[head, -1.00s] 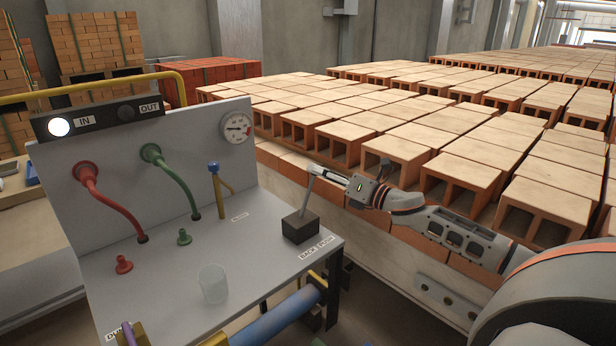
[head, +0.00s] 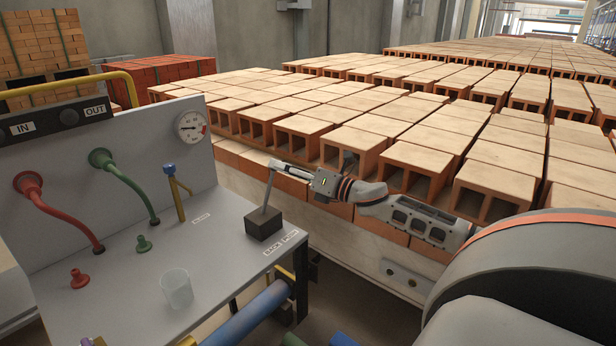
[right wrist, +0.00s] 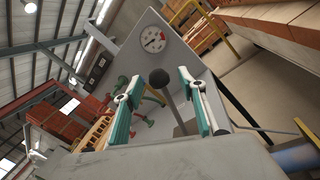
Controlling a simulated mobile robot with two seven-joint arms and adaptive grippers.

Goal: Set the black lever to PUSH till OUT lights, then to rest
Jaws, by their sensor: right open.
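The lever (head: 268,190) rises from a black block (head: 263,226) on the grey bench, leaning slightly right in the head view. BACK and PUSH labels (head: 281,243) lie beside the block. My right gripper (head: 276,165) is open at the lever's top. In the right wrist view, the lever's black knob (right wrist: 158,77) sits between the two teal-padded fingers, with a gap on each side. The OUT lamp (head: 69,117) is dark beside its OUT label (head: 95,111). The IN label (head: 22,128) shows, but its lamp is mostly cut off by the left edge. My left gripper is out of view.
A clear cup (head: 177,289), red hose (head: 65,215), green hose (head: 128,188) and yellow post with blue top (head: 177,197) stand on the bench. A dial gauge (head: 191,127) is on the panel. Rows of hollow bricks (head: 425,155) fill the space behind my right arm.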

